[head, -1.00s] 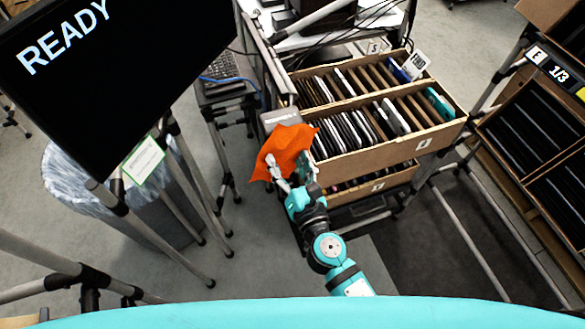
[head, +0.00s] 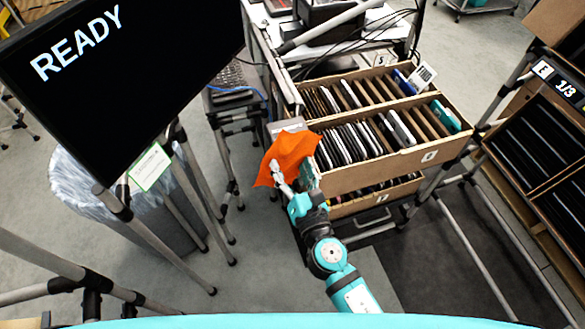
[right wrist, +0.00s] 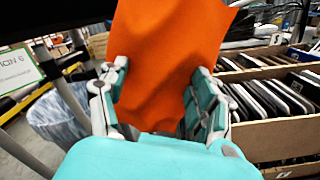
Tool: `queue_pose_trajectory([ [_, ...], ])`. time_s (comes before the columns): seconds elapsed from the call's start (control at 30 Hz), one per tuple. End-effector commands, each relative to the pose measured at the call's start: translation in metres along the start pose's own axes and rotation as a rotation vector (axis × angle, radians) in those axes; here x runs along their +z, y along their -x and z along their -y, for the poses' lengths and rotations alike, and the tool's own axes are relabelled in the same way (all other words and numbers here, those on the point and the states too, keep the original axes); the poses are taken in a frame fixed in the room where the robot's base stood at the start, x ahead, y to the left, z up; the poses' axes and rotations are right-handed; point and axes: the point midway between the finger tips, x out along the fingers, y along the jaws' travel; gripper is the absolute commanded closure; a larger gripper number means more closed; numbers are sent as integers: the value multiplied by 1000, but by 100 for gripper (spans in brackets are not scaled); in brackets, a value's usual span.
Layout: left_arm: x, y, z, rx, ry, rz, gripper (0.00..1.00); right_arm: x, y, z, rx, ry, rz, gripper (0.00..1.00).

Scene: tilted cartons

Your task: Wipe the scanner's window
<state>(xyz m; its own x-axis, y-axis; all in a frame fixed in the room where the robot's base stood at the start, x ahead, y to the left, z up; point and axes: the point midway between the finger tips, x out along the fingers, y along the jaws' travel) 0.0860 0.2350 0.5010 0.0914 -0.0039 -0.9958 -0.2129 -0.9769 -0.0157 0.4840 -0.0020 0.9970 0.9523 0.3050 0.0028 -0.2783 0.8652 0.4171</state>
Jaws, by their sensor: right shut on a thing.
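An orange cloth (head: 288,156) hangs from my right gripper (head: 284,184), which is shut on it. In the right wrist view the cloth (right wrist: 168,65) rises between the fingers of the right gripper (right wrist: 155,100) and blocks what lies behind. A small grey box-shaped device (head: 288,127), possibly the scanner, sits at the left corner of the carton cart, just behind the cloth. The cloth overlaps its lower part in the head view; whether they touch I cannot tell. No scanner window can be made out. My left gripper is not in view.
A tilted carton (head: 430,158) of upright devices stands right of the gripper. A dark screen (head: 120,85) reading "READY" fills the upper left. A lined bin (head: 85,190) stands below it. Shelf cartons (head: 520,170) are at the right. Open floor lies left of the gripper.

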Motion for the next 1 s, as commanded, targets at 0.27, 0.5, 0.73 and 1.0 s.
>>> queue_pose_trajectory([
  [0.27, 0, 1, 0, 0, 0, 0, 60, 1, -6, 0, 0, 0, 1, 61],
  [0.5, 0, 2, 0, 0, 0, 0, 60, 0, -11, 0, 0, 1, 1, 61],
  [0.73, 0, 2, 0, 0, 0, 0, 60, 1, -16, 0, 0, 1, 1, 61],
  [1.0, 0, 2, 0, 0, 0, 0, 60, 1, -18, 2, 0, 1, 1, 61],
])
